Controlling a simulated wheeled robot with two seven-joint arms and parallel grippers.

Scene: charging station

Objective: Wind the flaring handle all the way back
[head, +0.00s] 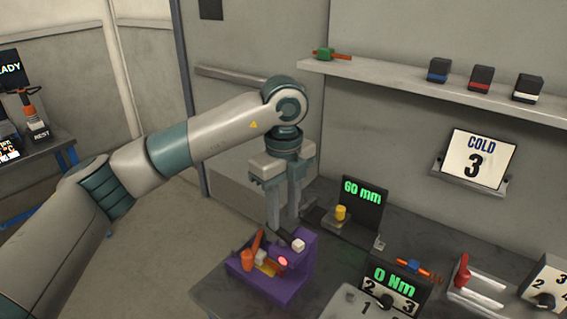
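A purple bench device (300,268), which looks like the flaring tool, stands near the left end of the bench. An orange handle (253,250) stands up at its left side, tilted slightly. A glowing red round spot (282,262) and a white block (298,244) show on the device. My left gripper (283,226) points down over the device, with its fingers apart and nothing visible between them. Its tips are right of the orange handle, close above a dark part of the device; whether they touch it cannot be told. My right gripper is not in view.
Right of the device are a "60 mm" display (362,203) with a yellow piece (341,213), a "0 Nm" display (393,287) and a red lever (462,270). A shelf (400,82) with small blocks and a "COLD 3" sign (478,160) are on the wall.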

